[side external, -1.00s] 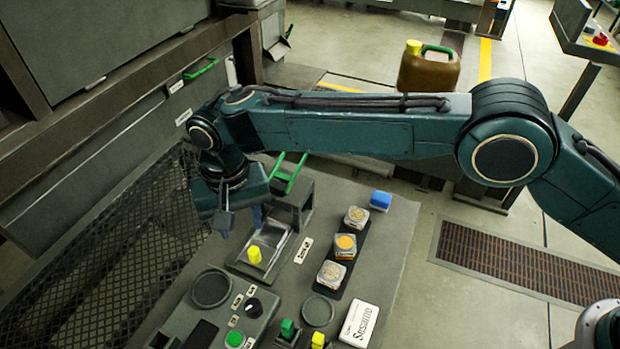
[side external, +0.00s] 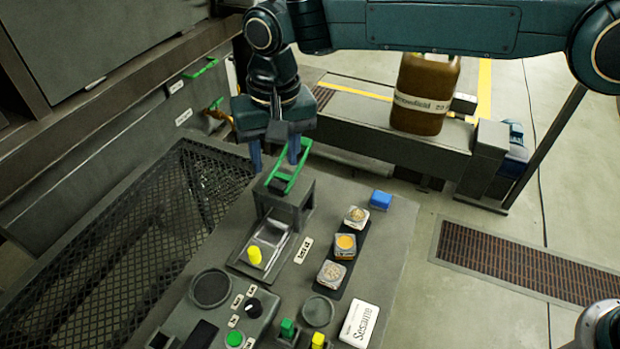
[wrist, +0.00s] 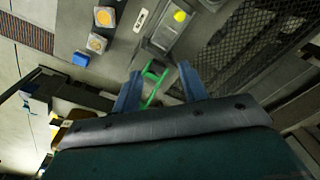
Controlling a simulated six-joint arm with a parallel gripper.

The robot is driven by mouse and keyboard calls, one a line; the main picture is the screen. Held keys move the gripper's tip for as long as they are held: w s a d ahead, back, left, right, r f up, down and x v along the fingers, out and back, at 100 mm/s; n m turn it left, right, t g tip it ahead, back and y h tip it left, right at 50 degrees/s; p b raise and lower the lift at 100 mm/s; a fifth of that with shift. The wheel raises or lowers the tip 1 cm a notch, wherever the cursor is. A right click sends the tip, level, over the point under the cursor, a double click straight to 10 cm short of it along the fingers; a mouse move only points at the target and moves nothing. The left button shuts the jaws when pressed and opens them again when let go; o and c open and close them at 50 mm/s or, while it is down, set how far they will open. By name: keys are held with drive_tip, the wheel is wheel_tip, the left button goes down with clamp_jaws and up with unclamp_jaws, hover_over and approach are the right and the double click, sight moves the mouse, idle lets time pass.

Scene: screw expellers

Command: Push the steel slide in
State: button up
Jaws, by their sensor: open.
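The steel slide (side external: 269,236) is a bright flat plate with a yellow knob (side external: 254,255) on its near end. It sticks out of a grey housing (side external: 285,203) on the bench. In the wrist view the slide (wrist: 167,33) and yellow knob (wrist: 180,16) show at the top. A green handle (side external: 290,172) stands on the housing. My gripper (side external: 275,160) is open above and behind the housing, with blue fingers either side of the green handle in the picture. In the wrist view the green handle (wrist: 153,80) shows between the fingertips. I cannot tell whether they touch it.
A strip with several square sample cups (side external: 345,243) lies right of the slide. A blue block (side external: 380,199) is behind them. A white Sesame box (side external: 359,323) and control panel (side external: 225,318) are nearer. A mesh basket (side external: 130,240) flanks the bench on the left.

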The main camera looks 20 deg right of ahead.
drive_tip(key=d+r+t, duration=0.1)
drive_tip(key=d+r, duration=0.6)
drive_tip(key=d, duration=0.2)
drive_tip(key=shift+s+d+r, duration=0.25)
drive_tip(key=shift+d+r, duration=0.05)
drive_tip(key=shift+r, duration=0.05)
drive_tip(key=shift+c, duration=1.3)
drive_tip(key=shift+a+f, duration=0.25)
drive_tip(key=shift+f, duration=0.1)
drive_tip(key=s+a+f+n+t+y, duration=0.1)
drive_tip(key=s+a+f+n+t, duration=0.1)
drive_tip(key=f, duration=0.4)
drive_tip(key=s+a+f+n+t+y, duration=0.1)
drive_tip(key=s+a+f+n+t, duration=0.1)
drive_tip(key=s+a+f, duration=0.2)
drive_tip(key=s+a+f+n+t+y, duration=0.1)
drive_tip(key=a+f, duration=0.4)
drive_tip(key=f, duration=0.5)
drive_tip(key=shift+s+n+t+y, duration=0.4)
drive_tip(key=shift+s+n+t, duration=0.15)
drive_tip(key=shift+s, duration=0.8)
drive_tip(key=shift+w+f, duration=0.1)
drive_tip(key=shift+f, duration=0.05)
